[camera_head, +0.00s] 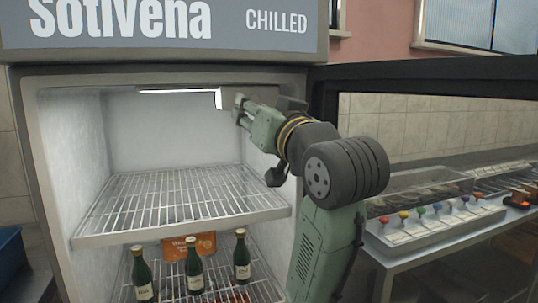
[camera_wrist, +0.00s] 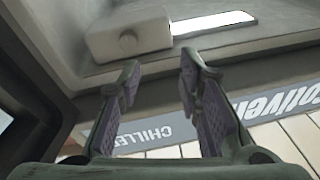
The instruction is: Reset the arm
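My gripper (camera_head: 239,108) is raised inside the upper part of an open chilled cabinet (camera_head: 130,130), near its ceiling light. In the wrist view its two fingers (camera_wrist: 158,75) stand apart with nothing between them, so it is open and empty. My arm is bent and comes up at the right side of the cabinet opening. In the wrist view the cabinet's ceiling, its light strip (camera_wrist: 212,22) and the upside-down sign lettering (camera_wrist: 143,136) show beyond the fingers.
The upper wire shelf (camera_head: 180,200) is empty. Three green bottles (camera_head: 193,264) and an orange card (camera_head: 190,245) are on the lower shelf. The dark-framed glass door (camera_head: 420,75) stands open at right. A counter with colour-topped items (camera_head: 430,225) shows there. A blue bin (camera_head: 10,250) is at left.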

